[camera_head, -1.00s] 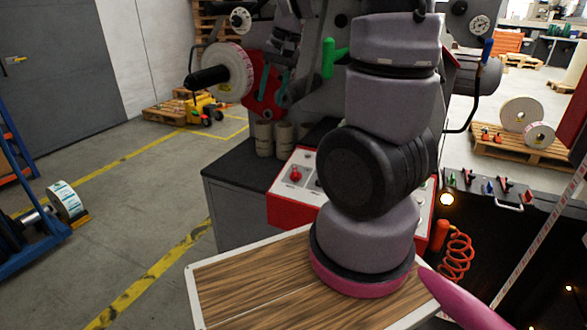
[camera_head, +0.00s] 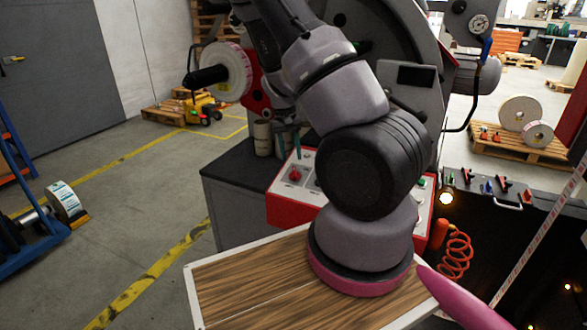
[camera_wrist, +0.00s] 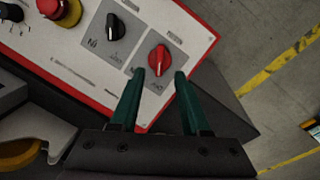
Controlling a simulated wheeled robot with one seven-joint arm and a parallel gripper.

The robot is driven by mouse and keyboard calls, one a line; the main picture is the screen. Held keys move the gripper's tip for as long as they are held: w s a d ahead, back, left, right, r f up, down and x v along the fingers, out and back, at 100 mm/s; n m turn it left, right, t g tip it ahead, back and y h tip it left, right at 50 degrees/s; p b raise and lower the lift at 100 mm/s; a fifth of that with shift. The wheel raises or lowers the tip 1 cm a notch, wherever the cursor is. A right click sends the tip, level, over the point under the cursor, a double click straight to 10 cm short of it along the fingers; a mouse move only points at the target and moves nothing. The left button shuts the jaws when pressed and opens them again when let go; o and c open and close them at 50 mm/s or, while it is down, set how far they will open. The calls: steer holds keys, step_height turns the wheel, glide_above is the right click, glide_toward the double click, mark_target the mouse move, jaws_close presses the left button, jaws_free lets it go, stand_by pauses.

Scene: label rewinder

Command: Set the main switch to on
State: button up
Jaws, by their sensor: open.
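The main switch appears to be the red rotary knob (camera_wrist: 158,60) on a grey square of the white, red-edged control panel (camera_wrist: 90,65). Its label is too small to read. In the head view the red knob (camera_head: 295,174) sits at the panel's left end. My gripper (camera_wrist: 159,73) is open, with its two green fingertips on either side of the red knob's line, just short of it in the wrist view. I cannot tell whether they touch. In the head view my gripper (camera_head: 289,141) is just above the panel, partly hidden by my arm.
A black rotary knob (camera_wrist: 116,27) is beside the red one. A red emergency stop (camera_wrist: 60,10) on yellow and a black button (camera_wrist: 11,12) lie farther left. Cardboard cores (camera_head: 262,138) stand behind the panel. My arm hides the panel's middle.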

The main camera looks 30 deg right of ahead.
mark_target(294, 171)
steer(key=f, duration=0.5)
steer(key=shift+s+d+f, duration=0.2)
steer(key=shift+d+f, duration=0.15)
jaws_close()
